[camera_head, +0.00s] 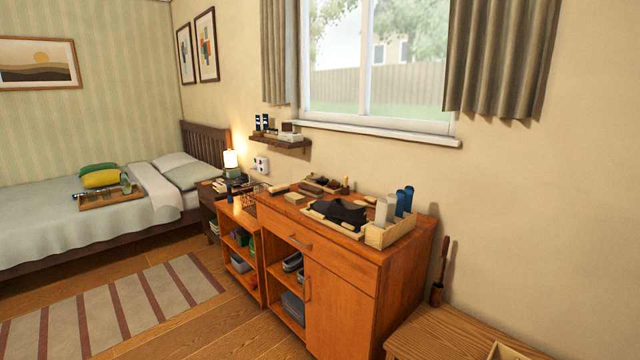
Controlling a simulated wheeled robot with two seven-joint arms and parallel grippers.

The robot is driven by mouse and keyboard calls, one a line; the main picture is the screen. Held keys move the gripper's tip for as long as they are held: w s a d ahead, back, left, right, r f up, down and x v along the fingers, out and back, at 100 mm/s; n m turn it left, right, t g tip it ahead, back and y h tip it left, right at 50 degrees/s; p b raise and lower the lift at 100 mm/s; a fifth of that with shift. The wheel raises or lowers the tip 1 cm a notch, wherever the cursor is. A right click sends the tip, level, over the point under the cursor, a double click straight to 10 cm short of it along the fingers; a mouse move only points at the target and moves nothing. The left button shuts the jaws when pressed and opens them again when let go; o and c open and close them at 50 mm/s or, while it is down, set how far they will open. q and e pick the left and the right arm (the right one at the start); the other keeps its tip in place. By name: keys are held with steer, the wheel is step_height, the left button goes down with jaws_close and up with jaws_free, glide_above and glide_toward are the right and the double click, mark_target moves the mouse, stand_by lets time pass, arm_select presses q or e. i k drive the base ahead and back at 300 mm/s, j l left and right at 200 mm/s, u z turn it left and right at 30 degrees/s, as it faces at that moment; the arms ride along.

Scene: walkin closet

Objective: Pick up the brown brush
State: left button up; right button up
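A brown, low, elongated object that looks like a brush (311,187) lies on top of the orange-brown wooden cabinet (340,285), toward the back near the wall. It is small in the picture, so its bristles cannot be made out. Another dark brown piece lies beside it on the right, and I cannot tell whether that is a brush too. Neither of my grippers shows in the head view.
A light wooden box (388,236) with blue bottles stands at the right end. A wooden bench (440,332) is at lower right. Open floor (210,335) lies left of the cabinet.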

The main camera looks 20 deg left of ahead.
mark_target(312, 191)
steer(key=i+j+z, duration=0.15)
steer(key=j+z, duration=0.25)
steer(key=i+j+z, duration=0.1)
steer(key=j+z, duration=0.65)
steer(key=i+l, duration=0.05)
steer(key=l, duration=0.05)
